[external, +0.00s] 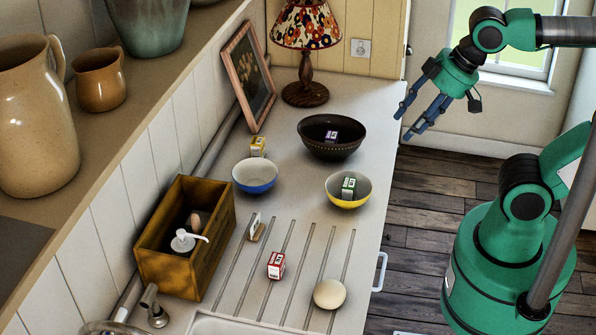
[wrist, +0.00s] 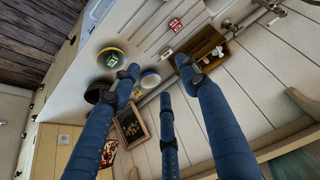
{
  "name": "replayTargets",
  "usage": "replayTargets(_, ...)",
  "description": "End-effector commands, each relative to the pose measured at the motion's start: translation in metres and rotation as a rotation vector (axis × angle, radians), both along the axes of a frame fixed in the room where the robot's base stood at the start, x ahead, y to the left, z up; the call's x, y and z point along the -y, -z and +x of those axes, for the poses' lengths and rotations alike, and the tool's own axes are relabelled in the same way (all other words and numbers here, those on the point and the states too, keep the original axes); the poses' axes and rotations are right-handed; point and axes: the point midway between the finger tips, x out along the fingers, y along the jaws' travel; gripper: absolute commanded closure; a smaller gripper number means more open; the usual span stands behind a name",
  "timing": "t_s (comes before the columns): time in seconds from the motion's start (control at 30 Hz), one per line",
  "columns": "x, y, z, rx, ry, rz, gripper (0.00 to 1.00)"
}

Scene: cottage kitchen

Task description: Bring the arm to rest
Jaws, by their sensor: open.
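My green arm is raised at the upper right of the external view, bent at the wrist. My gripper (external: 406,122) hangs in the air beyond the counter's right edge, above the wooden floor. Its blue fingers are spread apart with nothing between them. In the wrist view the blue fingers of my gripper (wrist: 158,75) are apart and empty, with the counter and wall behind them. My gripper touches nothing.
The counter holds a dark bowl (external: 318,149), a yellow bowl (external: 349,203), a blue bowl (external: 254,188), a red box (external: 276,265), a pale round object (external: 329,293) and a wooden crate (external: 172,268). A lamp (external: 306,60) stands at the back. Floor (external: 430,190) beside the counter is clear.

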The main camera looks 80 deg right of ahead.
Motion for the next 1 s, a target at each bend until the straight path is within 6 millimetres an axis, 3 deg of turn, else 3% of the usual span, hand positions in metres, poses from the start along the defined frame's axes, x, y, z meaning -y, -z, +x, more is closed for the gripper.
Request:
replayTargets(0.27,0.0,0.027,0.0,0.0,0.0,0.0,0.55)
replayTargets(0.7,0.0,0.097,0.0,0.0,0.0,0.0,0.55)
replayTargets(1.0,0.0,0.108,0.0,0.0,0.0,0.0,0.55)
